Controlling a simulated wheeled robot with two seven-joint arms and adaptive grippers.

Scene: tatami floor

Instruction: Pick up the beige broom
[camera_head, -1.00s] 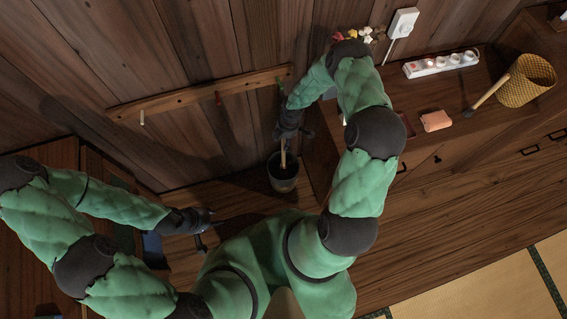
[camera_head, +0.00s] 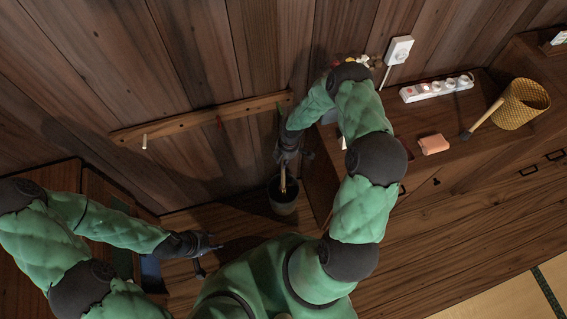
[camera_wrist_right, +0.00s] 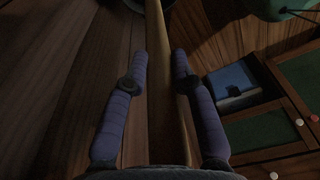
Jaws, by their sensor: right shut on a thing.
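The beige broom's handle (camera_head: 284,180) stands near upright in a dark bucket (camera_head: 282,205) on the floor by the wall. Its lower end is hidden in the bucket. My right gripper (camera_head: 286,155) is shut on the handle above the rim. In the right wrist view, the beige handle (camera_wrist_right: 156,75) runs between the two fingers of the right gripper (camera_wrist_right: 158,62) towards the bucket at the top edge. My left gripper (camera_head: 212,255) is open and empty, low and left of the bucket.
A peg rail (camera_head: 195,122) is on the wall behind. A wooden cabinet right of the bucket bears a pink block (camera_head: 433,144), a power strip (camera_head: 436,88), a small brush (camera_head: 485,118) and a woven basket (camera_head: 522,103). A dark blue thing (camera_head: 151,272) is near my left gripper.

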